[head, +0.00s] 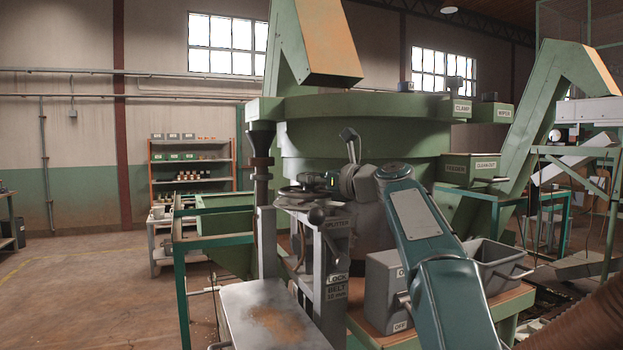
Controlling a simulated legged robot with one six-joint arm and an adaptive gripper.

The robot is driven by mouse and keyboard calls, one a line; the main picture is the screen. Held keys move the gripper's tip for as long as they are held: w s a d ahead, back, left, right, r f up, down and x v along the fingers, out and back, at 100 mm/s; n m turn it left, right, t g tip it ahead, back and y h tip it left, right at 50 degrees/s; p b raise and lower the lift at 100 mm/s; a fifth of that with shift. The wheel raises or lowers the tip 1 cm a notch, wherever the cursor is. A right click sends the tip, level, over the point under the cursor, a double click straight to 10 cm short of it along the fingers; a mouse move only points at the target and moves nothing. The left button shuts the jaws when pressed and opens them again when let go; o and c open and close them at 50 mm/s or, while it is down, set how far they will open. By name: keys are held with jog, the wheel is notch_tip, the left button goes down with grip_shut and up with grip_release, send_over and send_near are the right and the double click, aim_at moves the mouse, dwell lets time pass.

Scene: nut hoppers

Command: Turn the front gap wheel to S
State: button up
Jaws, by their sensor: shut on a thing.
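A dark, flat handwheel (289,193), which looks like the front gap wheel, lies on top of the grey splitter stand in front of the green round machine. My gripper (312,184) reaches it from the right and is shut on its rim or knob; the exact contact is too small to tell. My gripper and wrist hide the wheel's right side. No S mark or pointer is readable at this size.
The SPLITTER lever (322,216) with a dark knob is just below the wheel. A LOCK and BELT labelled post (336,285), a grey switch box (388,290), a grey bin (497,265) and a metal tray (272,316) are close by. Open floor (90,290) lies left.

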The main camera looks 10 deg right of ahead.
jog(key=shift+m+t+h, duration=0.4)
jog(key=shift+h, duration=0.1)
jog(key=shift+s+a+m+t+h, duration=0.15)
jog(key=shift+m+t+h, duration=0.65)
jog(key=shift+h, duration=0.4)
jog(key=shift+m+t+h, duration=0.6)
jog(key=shift+m+h, duration=0.8)
jog(key=shift+h, duration=0.5)
jog(key=shift+m+t+h, duration=0.3)
jog(key=shift+m+h, duration=0.5)
jog(key=shift+h, duration=0.5)
jog(key=o, duration=1.1)
jog(key=shift+a, duration=0.1)
jog(key=shift+o, duration=0.2)
jog(key=s, duration=0.7)
jog(key=s+d, duration=0.1)
jog(key=s, duration=0.3)
jog(key=shift+s+d+f, duration=0.1)
jog(key=shift+s, duration=0.2)
